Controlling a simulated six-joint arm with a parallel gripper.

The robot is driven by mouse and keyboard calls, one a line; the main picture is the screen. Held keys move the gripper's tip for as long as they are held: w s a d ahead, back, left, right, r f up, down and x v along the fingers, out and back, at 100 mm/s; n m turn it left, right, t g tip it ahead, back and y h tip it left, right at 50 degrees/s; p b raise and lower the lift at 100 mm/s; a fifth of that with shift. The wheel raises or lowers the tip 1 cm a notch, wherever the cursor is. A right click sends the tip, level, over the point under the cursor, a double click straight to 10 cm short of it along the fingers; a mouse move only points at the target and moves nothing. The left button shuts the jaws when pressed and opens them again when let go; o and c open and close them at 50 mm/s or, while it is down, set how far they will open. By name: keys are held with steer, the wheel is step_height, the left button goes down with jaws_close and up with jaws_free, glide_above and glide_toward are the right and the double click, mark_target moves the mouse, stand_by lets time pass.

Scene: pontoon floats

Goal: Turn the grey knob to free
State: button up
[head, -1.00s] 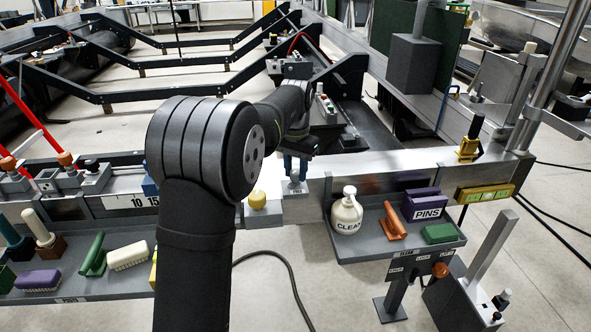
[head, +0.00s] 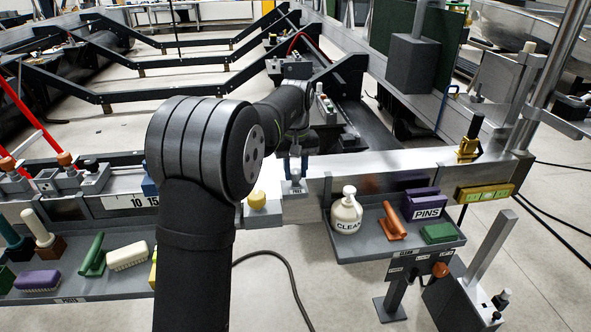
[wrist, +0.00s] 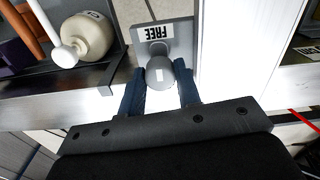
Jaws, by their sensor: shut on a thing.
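The grey knob (wrist: 159,73) stands on a small grey plate (wrist: 181,30) with a white label reading FREE, seen upside down in the wrist view. My gripper (wrist: 160,90) has its blue fingers on both sides of the knob and is shut on it. A pale mark shows on the knob's top. In the head view my gripper (head: 294,165) reaches down onto the knob on the metal beam, and the FREE label (head: 296,190) faces the camera below it. The fingers hide most of the knob there.
Another tray (head: 75,297) holds brushes.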

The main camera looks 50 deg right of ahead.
mark_target(296, 171)
steer(key=shift+n, duration=0.3)
stand_by(0.4)
steer(key=o, duration=1)
steer(key=shift+c, duration=0.2)
steer(key=shift+r, duration=0.1)
step_height(296, 171, up, 17)
steer(key=shift+r, duration=0.15)
step_height(296, 171, down, 18)
steer(key=shift+r, duration=0.25)
stand_by(0.5)
